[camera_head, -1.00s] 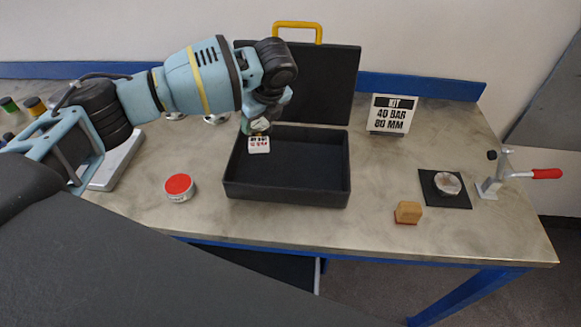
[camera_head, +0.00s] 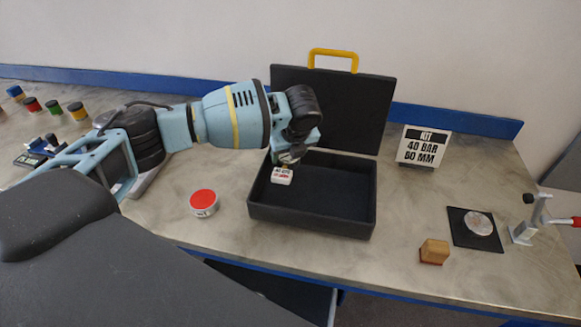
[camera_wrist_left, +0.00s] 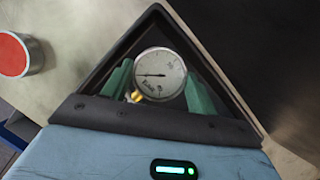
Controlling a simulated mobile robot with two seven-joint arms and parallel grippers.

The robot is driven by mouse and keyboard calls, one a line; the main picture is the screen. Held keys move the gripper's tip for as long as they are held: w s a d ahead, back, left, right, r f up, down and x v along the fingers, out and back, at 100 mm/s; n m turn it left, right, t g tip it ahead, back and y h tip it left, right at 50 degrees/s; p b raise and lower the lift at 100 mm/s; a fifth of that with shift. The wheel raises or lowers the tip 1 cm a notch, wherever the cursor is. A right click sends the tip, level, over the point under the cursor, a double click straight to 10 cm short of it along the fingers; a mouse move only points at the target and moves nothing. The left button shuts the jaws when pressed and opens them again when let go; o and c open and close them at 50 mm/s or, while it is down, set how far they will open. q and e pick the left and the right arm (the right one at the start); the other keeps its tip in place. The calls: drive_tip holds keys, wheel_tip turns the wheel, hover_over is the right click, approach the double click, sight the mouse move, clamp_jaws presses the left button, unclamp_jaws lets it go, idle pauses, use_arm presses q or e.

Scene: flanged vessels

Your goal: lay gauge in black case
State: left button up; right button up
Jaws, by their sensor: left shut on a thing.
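The open black case (camera_head: 310,218) stands on the bench with its lid raised at the back and a yellow handle on top. My left gripper (camera_head: 288,158) is over the back left corner of the case, pointing down. In the left wrist view a round gauge (camera_wrist_left: 160,72) with a white dial and brass stem sits between the green fingers of my left gripper (camera_wrist_left: 162,88), which is shut on it. My right gripper is not in view.
A red-lidded tin (camera_head: 203,203) stands left of the case. A kit sign (camera_head: 424,146) stands behind right. A wooden block (camera_head: 434,251), a black mat with a grey disc (camera_head: 482,224) and a clamp (camera_head: 527,230) are at right. Several small jars (camera_head: 54,107) stand far left.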

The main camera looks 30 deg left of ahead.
sight(289, 166)
use_arm(q)
drive_tip(key=shift+f, duration=2.4)
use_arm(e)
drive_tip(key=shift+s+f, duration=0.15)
use_arm(q)
drive_tip(key=shift+f, duration=0.15)
drive_tip(key=o, duration=1.1)
drive_tip(key=shift+o, duration=0.2)
drive_tip(key=p+v, duration=0.1)
drive_tip(key=v, duration=1.1)
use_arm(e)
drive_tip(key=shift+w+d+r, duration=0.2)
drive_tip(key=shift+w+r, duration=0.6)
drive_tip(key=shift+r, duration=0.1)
